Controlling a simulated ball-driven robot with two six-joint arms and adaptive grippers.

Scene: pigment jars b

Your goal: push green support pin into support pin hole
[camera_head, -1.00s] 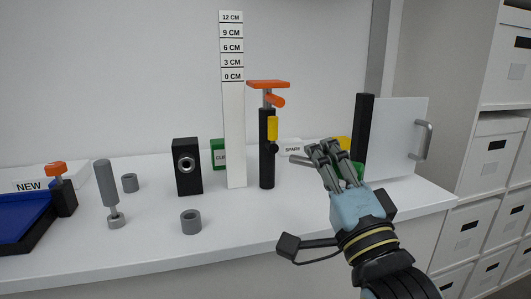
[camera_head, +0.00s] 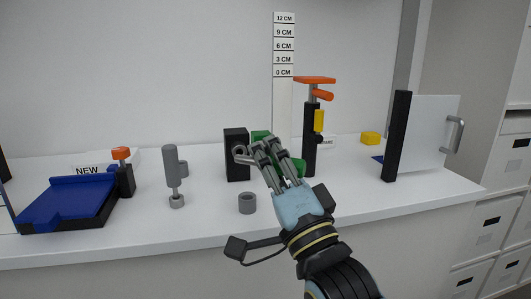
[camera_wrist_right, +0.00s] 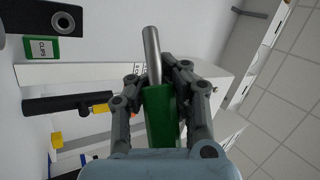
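My right gripper (camera_head: 262,148) is shut on the green support pin (camera_head: 298,166). In the right wrist view, the pin's green handle (camera_wrist_right: 160,118) sits between the fingers, and its bare metal shaft sticks out beyond the fingertips. The support pin hole appears to be the grey-ringed hole in a black upright block (camera_head: 236,170). In the head view, the gripper and shaft overlap this block. In the right wrist view, the ringed hole (camera_wrist_right: 63,22) is visible and empty, apart to the left of the shaft. My left gripper is out of view.
A height scale (camera_head: 283,100) and a black post with an orange top (camera_head: 310,150) stand close by. A white panel with a handle (camera_head: 430,130) stands right.

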